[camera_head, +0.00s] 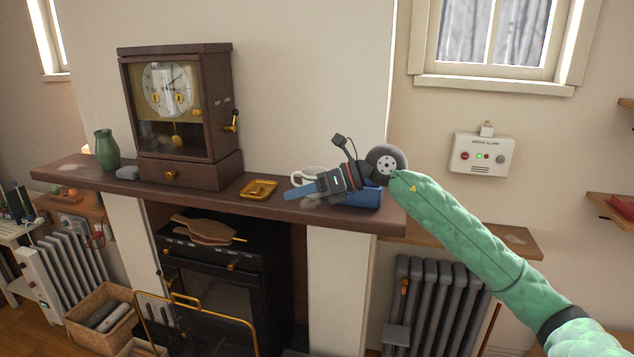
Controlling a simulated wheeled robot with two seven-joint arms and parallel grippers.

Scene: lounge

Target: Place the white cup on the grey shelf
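A white cup (308,172) stands on the dark wooden mantel (225,190), partly hidden behind my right gripper. My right gripper (298,190) reaches in from the right on a green-sleeved arm, its blue fingers pointing left just in front of the cup. The fingers overlap the cup's lower part in the picture; I cannot tell whether they touch it, or how far apart they are. I do not see a shelf that is clearly grey. My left gripper is not in view.
A blue object (362,197) lies under my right wrist. A brass tray (259,189), a wooden clock (180,110) and a green vase (107,150) stand along the mantel. A brown wooden shelf (470,235) is above the radiator (436,290) at right.

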